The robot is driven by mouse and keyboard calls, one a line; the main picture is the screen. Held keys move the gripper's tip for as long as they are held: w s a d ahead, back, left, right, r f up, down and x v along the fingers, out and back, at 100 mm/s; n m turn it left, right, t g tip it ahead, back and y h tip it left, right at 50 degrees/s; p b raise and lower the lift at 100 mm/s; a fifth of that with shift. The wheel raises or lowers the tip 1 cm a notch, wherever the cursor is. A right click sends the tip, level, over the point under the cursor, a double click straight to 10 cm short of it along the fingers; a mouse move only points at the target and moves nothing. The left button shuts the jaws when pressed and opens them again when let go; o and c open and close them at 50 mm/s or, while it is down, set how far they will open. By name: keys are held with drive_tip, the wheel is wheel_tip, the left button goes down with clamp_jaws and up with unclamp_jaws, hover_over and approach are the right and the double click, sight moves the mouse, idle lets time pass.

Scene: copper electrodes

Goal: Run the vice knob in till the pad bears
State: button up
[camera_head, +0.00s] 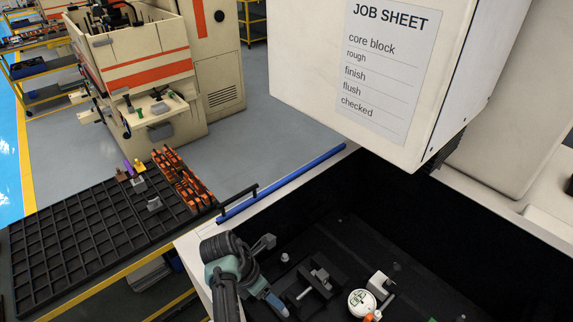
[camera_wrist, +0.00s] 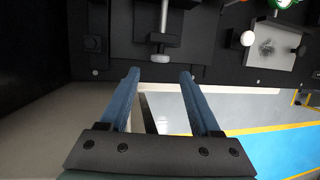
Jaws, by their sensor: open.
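The small dark vice (camera_head: 316,282) stands on the black floor of the machine tank, with a pale block or pad in its middle. In the wrist view the vice (camera_wrist: 143,18) is at the top, and its pale screw ends in a light round knob (camera_wrist: 160,58). My gripper (camera_head: 277,275) is to the left of the vice in the head view, its fingers apart. In the wrist view my gripper (camera_wrist: 160,75) is open and empty, and the knob appears just beyond the gap between the blue fingertips. Whether the pad bears on anything cannot be told.
A round white gauge (camera_head: 361,302) and a pale block (camera_head: 379,284) stand right of the vice. A cream machine head (camera_head: 310,70) with a job sheet hangs above. A blue rail (camera_head: 285,183) runs along the tank edge. A black rack (camera_head: 70,245) with copper-coloured electrodes (camera_head: 183,180) is at left.

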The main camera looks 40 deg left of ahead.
drive_tip(key=b+x, duration=0.7)
drive_tip(key=shift+f, duration=0.2)
drive_tip(key=shift+w+f+b, duration=0.1)
drive_tip(key=shift+f+b, duration=0.05)
drive_tip(key=shift+b, duration=0.15)
drive_tip(key=shift+r+p, duration=0.25)
drive_tip(key=shift+p, duration=0.05)
drive_tip(key=shift+d+f, duration=0.1)
drive_tip(key=shift+f, duration=0.05)
drive_tip(key=shift+f, duration=0.2)
drive_tip(key=shift+c, duration=0.3)
clamp_jaws()
